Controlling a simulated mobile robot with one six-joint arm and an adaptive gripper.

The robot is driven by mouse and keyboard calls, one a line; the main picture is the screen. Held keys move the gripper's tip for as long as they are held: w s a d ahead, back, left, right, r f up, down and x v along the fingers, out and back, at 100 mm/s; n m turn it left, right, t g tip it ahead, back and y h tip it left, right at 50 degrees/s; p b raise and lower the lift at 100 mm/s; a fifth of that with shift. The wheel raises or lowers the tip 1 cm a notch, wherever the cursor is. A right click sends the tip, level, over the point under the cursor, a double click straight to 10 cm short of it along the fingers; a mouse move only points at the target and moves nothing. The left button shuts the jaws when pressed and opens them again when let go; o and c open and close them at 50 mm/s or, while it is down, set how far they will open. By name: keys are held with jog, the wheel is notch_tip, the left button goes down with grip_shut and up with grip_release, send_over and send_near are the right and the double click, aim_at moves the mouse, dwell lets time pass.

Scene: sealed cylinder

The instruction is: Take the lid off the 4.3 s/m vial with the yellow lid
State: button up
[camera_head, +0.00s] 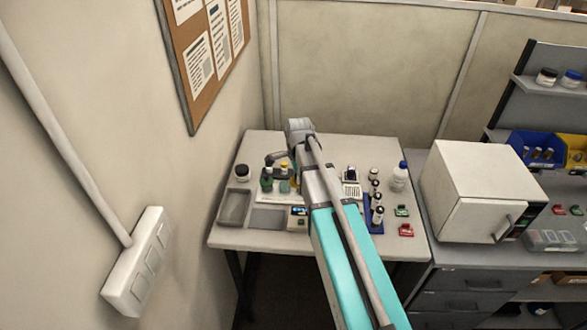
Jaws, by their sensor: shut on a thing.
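My arm reaches over the white table, and its wrist hides part of the tabletop. My gripper (279,160) is a small dark shape left of the wrist, above a group of small bottles. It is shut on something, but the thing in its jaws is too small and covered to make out. A green bottle (266,181) and a teal-green bottle (284,186) stand below it. A yellowish patch (294,180) shows beside my arm, mostly hidden; I cannot tell whether it is the vial with the yellow lid. No 4.3 s/m label is readable.
The table (225,237) also bears a dark-lidded jar (242,173), a grey tray (234,206) and a small device with a display (298,216). Right of my arm are a blue rack (373,226) with several vials and a white bottle (400,177). A white oven (470,190) stands further right.

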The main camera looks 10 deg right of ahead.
jog(key=shift+s+d+r, duration=0.1)
jog(key=shift+s+r, duration=0.2)
jog(key=shift+s, duration=0.4)
jog(key=s+a+f+b, duration=0.4)
jog(key=s+a, duration=0.6)
jog(key=s, duration=0.2)
jog(key=shift+f, duration=0.35)
jog(key=shift+w, duration=0.1)
jog(key=w+f+b, duration=0.3)
jog(key=w, duration=0.1)
jog(key=w+a+f+b, duration=0.1)
jog(key=w+f+b, duration=0.2)
jog(key=w, duration=0.1)
jog(key=w+f+b, duration=0.3)
jog(key=w, duration=0.2)
jog(key=shift+a, duration=0.3)
jog(key=shift+f, duration=0.1)
